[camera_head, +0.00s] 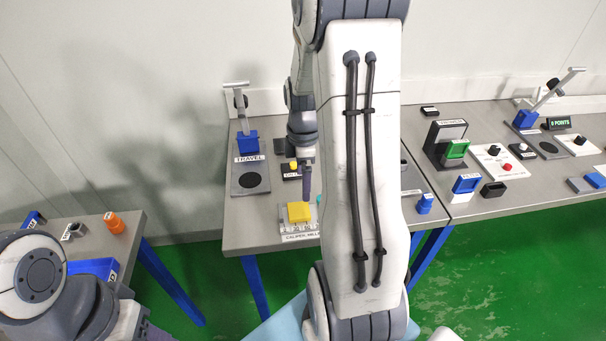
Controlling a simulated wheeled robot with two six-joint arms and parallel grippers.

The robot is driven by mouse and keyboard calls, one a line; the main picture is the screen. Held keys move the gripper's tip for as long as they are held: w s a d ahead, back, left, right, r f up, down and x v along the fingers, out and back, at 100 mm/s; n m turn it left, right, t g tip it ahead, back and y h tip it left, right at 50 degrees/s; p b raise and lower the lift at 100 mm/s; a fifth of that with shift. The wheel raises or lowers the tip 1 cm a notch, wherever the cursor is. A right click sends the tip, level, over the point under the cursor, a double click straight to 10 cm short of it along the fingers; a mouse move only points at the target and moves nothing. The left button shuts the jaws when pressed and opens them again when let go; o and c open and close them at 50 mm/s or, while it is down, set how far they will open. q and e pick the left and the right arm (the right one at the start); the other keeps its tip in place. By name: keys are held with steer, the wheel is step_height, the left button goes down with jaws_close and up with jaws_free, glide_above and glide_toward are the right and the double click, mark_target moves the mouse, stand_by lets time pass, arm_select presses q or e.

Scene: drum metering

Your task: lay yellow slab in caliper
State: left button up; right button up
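My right gripper (306,194), purple and pointing down, is just behind and above the slab. Its fingers are seen edge-on, so its opening and any contact are unclear. My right arm's large white link hides the area right of the slab.
The middle bench holds a blue block on a "TRAVEL" stand (247,143), a small yellow button (293,165) and a blue knob (425,203). A left bench holds an orange piece (114,223).

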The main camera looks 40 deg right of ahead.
steer(key=shift+r, duration=0.9)
steer(key=s+a+r+m, duration=0.1)
steer(key=a+r, duration=0.1)
steer(key=a, duration=0.8)
steer(key=s+a+r+m, duration=0.1)
steer(key=s+a+r, duration=0.1)
steer(key=a, duration=0.8)
steer(key=s+a+r+m+y, duration=0.1)
steer(key=s+a+r+m, duration=0.1)
steer(key=s+a, duration=0.9)
steer(key=shift+s, duration=1.15)
